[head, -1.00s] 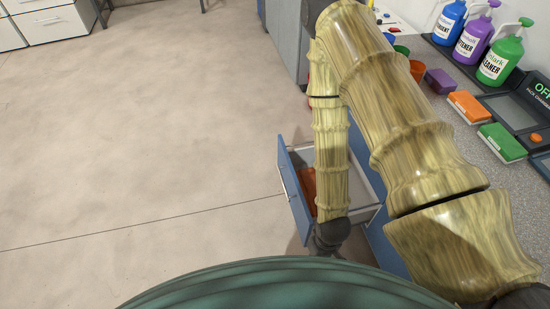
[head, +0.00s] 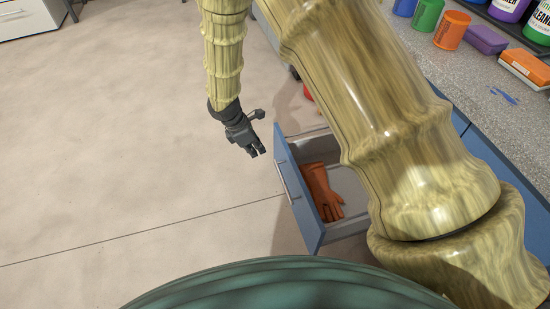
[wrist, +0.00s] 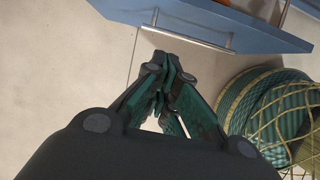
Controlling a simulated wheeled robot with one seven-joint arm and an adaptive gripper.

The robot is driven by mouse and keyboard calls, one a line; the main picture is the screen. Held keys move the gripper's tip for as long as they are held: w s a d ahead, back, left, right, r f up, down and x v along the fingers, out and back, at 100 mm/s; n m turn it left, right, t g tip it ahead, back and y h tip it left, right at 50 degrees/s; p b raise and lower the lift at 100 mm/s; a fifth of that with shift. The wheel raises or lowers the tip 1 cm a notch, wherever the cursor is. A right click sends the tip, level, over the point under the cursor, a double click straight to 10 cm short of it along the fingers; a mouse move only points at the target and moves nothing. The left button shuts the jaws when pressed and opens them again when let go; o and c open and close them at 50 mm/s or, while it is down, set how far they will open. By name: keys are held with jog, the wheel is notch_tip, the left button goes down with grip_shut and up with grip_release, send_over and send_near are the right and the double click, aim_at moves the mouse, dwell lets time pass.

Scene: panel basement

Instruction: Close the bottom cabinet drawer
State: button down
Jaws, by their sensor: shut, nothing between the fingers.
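The cabinet drawer (head: 300,196) is pulled out, with a blue front and a silver bar handle (head: 281,180) facing left. An orange glove (head: 322,192) lies inside it. In the wrist view the blue drawer front (wrist: 235,22) and its handle (wrist: 189,29) show at the top. My gripper (head: 256,153) is shut and empty, over the floor just left of the drawer's far front corner, apart from it. It also shows in the wrist view (wrist: 168,58), below the handle. My arm hides part of the drawer's right side and the cabinet.
The floor (head: 110,130) left of the drawer is clear.

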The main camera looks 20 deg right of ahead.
jog(key=w, duration=0.2)
jog(key=b, duration=0.4)
send_near(277, 163)
jog(key=x, duration=0.5)
jog(key=shift+s+f, duration=0.15)
jog(key=shift+f, duration=0.05)
jog(key=shift+d+r, duration=0.1)
jog(key=shift+d, duration=0.7)
